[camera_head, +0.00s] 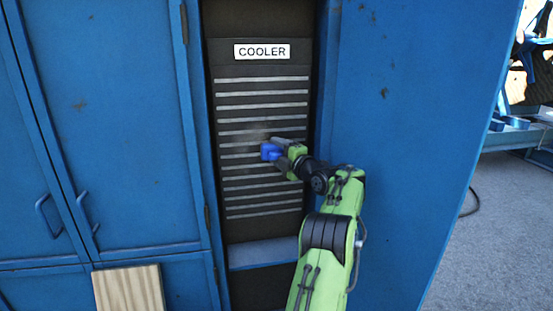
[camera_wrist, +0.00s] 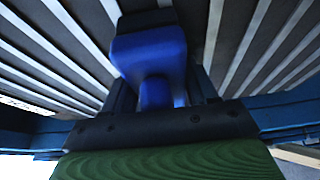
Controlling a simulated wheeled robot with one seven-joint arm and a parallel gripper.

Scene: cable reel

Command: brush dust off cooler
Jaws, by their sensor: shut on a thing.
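The cooler (camera_head: 262,185) is a dark panel with pale horizontal slats and a "COOLER" label (camera_head: 262,51), set in a blue cabinet. A faint brownish smudge, perhaps dust, shows on the slats just above my gripper (camera_head: 276,150). My gripper is shut on a blue brush (camera_head: 270,152) in front of the middle slats. In the wrist view the brush's blue handle (camera_wrist: 152,62) stands between the fingers, with a dark head at its far end close to the slats. Whether the head touches the slats I cannot tell.
Blue cabinet doors with handles (camera_head: 50,216) are on the left. A wooden board (camera_head: 128,289) stands at the lower left. A blue side panel (camera_head: 425,130) is right of the cooler. Open grey floor (camera_head: 500,240) lies at the far right.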

